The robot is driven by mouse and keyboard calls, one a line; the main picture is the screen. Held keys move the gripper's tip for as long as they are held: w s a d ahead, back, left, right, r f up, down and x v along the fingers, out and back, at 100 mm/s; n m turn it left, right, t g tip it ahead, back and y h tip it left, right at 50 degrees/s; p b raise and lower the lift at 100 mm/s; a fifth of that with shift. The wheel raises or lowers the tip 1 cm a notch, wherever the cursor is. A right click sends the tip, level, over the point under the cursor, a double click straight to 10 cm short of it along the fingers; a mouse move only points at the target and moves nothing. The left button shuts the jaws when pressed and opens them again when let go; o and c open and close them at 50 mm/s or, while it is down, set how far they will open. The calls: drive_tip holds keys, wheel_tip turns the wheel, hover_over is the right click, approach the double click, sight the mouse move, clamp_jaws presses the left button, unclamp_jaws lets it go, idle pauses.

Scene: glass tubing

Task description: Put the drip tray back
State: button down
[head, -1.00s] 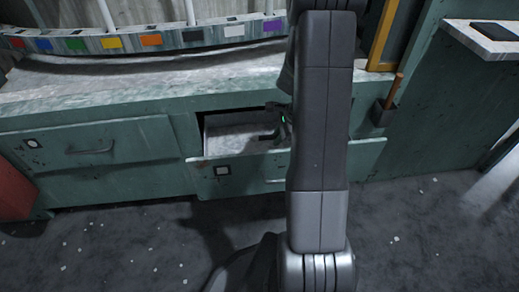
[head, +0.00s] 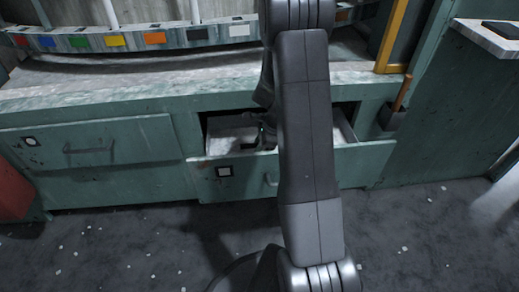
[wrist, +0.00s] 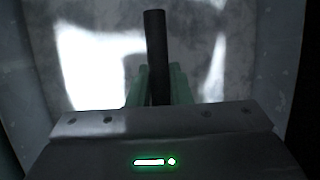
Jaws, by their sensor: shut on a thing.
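My gripper (head: 262,138) is inside an open drawer (head: 330,160) in the green bench, partly hidden behind my arm. In the wrist view, its greenish fingers (wrist: 160,88) are shut on a dark rod (wrist: 155,40). The rod stands out beyond the fingers over a pale surface with bright patches. In the head view, a short dark bar (head: 249,145) shows beside the gripper, low in the drawer. No separate drip tray can be made out; I cannot tell whether the pale drawer floor (head: 222,140) is part of it.
A shut drawer (head: 90,147) is to the left. Above is the bench top (head: 100,92) with a rail of coloured squares (head: 115,40). A holder with a wooden handle (head: 394,117) hangs at the right. The speckled floor (head: 420,235) in front is mostly clear.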

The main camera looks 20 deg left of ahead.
drive_tip(key=shift+w+d+f, duration=0.1)
drive_tip(key=shift+d+f, duration=0.05)
drive_tip(key=shift+f, duration=0.45)
drive_tip(key=c, duration=1.3)
unclamp_jaws()
drive_tip(key=p+v, duration=0.4)
drive_tip(key=v, duration=0.8)
